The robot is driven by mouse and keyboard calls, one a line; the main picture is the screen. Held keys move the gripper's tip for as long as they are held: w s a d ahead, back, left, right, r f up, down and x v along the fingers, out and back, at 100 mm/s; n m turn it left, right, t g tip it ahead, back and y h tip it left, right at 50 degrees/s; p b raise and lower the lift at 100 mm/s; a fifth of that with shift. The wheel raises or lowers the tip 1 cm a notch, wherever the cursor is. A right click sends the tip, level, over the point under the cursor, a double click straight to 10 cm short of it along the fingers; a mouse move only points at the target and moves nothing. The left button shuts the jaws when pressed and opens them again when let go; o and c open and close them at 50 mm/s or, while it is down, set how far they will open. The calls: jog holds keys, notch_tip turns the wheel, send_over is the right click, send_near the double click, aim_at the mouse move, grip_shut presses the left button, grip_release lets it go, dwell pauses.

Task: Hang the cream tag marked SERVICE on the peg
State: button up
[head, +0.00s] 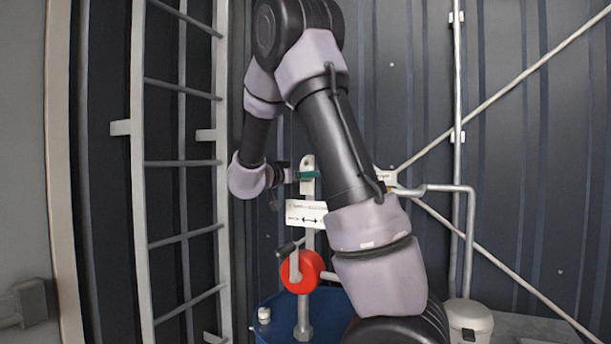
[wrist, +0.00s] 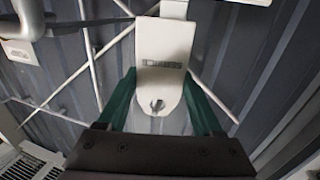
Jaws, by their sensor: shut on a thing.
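My gripper (head: 307,175), with green fingers, is shut on a cream tag (head: 307,161). The tag's rounded end, with a hole in it, stands up above the fingers in the head view. In the wrist view the tag (wrist: 163,45) lies between the green fingers (wrist: 160,90), its holed end toward the palm. A dark strip of lettering crosses it, too small to read. I cannot make out the peg. A small pale fitting (head: 386,177) shows partly behind my arm.
A white sign with a double arrow (head: 306,214) is just below my gripper, above a red round part (head: 300,271) on a post. A blue drum (head: 275,306) is below. A ladder (head: 183,165) stands left; pipes (head: 468,230) run at right.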

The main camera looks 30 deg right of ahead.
jog(key=o, duration=1.4)
jog(key=shift+c, duration=0.2)
jog(key=s+a+r+n+t+y, duration=0.2)
jog(key=s+a+n+t+y, duration=0.15)
jog(key=a+y, duration=0.5)
jog(key=s+a+r+n+t+y, duration=0.2)
jog(key=s+a+r+t+y, duration=0.15)
jog(key=a+y, duration=0.45)
jog(key=s+f+n+g+y, duration=0.1)
jog(key=s+f, duration=0.4)
jog(key=s, duration=0.5)
jog(key=s+f+n+g+y, duration=0.1)
jog(key=s+f+g, duration=0.4)
jog(key=s, duration=0.6)
jog(key=shift+s+a+n+g, duration=0.25)
jog(key=shift+n+g, duration=0.25)
jog(key=shift+n, duration=0.35)
jog(key=shift+w, duration=0.1)
